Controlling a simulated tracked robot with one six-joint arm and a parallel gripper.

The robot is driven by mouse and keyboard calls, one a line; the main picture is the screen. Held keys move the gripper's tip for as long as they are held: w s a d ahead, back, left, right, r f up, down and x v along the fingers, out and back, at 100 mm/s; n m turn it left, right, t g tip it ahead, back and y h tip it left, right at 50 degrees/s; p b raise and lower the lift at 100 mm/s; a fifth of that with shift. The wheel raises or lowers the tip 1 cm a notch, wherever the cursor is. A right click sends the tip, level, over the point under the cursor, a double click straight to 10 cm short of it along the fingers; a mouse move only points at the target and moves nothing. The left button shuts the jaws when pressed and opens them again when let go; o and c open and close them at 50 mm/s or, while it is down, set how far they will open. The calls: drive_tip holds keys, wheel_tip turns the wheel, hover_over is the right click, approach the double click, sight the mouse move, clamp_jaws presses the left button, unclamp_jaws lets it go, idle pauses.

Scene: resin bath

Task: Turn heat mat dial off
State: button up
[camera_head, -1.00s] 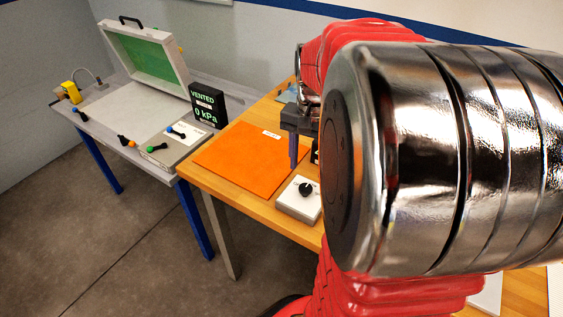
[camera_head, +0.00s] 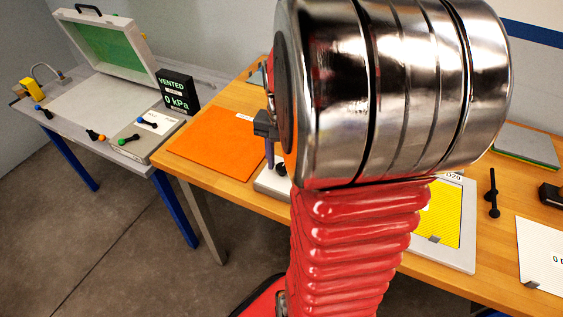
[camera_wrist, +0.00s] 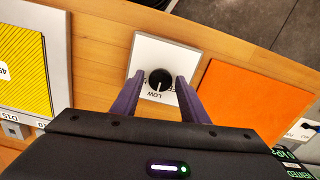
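The heat mat dial is a round black knob (camera_wrist: 160,79) on a white control box (camera_wrist: 165,53). In the wrist view its pale pointer mark faces down the picture, towards the printed word LOW; other lettering is partly hidden. My gripper (camera_wrist: 160,76) is open, with one purple finger on each side of the knob and gaps showing between. I cannot tell how high the fingertips are above the box. In the head view, my arm hides much of the control box (camera_head: 270,184). The orange heat mat (camera_head: 216,148) lies flat beside the box.
A yellow-striped panel in a pale frame (camera_head: 440,262) lies on the wooden table, with a black T-handle (camera_head: 492,196) to its right. A pressure display (camera_head: 176,92) reads VENTED, 0 kPa. An open-lidded case (camera_head: 108,52) stands on the left bench.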

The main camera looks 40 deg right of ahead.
drive_tip(key=c, duration=0.7)
drive_tip(key=shift+a, duration=0.15)
drive_tip(key=shift+c, duration=0.6)
drive_tip(key=shift+d, duration=0.2)
drive_tip(key=shift+d+n, duration=0.1)
drive_tip(key=shift+n, duration=0.2)
drive_tip(key=shift+n, duration=3.9)
drive_tip(key=shift+s+n, duration=0.1)
drive_tip(key=shift+n, duration=1.8)
drive_tip(key=o, duration=1)
